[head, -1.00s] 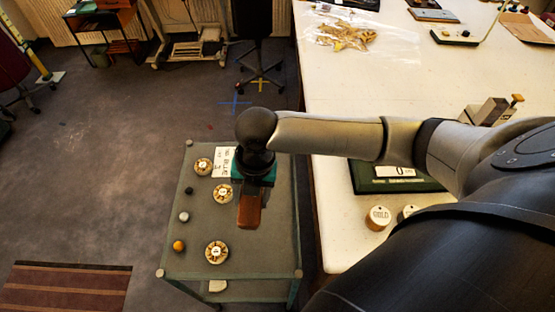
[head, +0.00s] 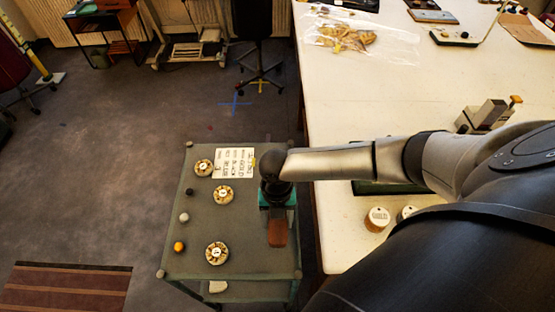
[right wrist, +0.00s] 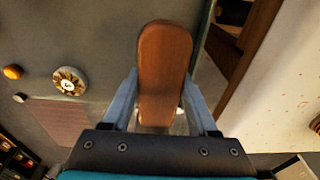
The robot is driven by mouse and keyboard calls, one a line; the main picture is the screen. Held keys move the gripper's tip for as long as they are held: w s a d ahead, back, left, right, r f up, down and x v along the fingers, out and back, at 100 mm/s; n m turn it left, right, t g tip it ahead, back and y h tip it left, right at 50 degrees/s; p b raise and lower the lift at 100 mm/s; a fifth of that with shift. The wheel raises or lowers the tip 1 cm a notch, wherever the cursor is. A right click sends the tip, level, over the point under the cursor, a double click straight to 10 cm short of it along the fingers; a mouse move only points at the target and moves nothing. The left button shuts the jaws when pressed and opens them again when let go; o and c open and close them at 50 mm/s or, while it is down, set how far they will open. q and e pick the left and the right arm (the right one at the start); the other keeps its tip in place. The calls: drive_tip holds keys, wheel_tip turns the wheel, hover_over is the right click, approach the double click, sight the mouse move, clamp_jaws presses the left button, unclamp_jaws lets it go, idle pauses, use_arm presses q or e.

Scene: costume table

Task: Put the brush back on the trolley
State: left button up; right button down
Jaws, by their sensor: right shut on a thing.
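The brush (head: 277,232) shows as a flat, rounded brown wooden piece. It also shows in the right wrist view (right wrist: 164,60), between the two grey fingers. My right gripper (head: 277,212) is shut on it and points down over the trolley (head: 235,262), near its right edge. The trolley has a grey-green top with pale corner knobs. I cannot tell whether the brush touches the top. Its underside is hidden. My left gripper is not in view.
On the trolley are a written card (head: 234,163), several round patterned discs (head: 217,253), and small knobs, one orange (head: 179,247). The white table (head: 350,110) stands close on the right, with a round labelled lid (head: 377,219).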

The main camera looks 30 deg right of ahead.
sight(277, 228)
drive_tip(key=shift+f+b, duration=0.45)
drive_tip(key=shift+f, duration=1.95)
drive_tip(key=shift+c, duration=0.9)
unclamp_jaws()
drive_tip(key=r, duration=0.4)
drive_tip(key=r+p, duration=0.1)
drive_tip(key=r, duration=0.3)
drive_tip(key=w+r, duration=0.1)
drive_tip(key=r, duration=0.3)
drive_tip(key=shift+w+d, duration=0.1)
drive_tip(key=shift+d, duration=0.2)
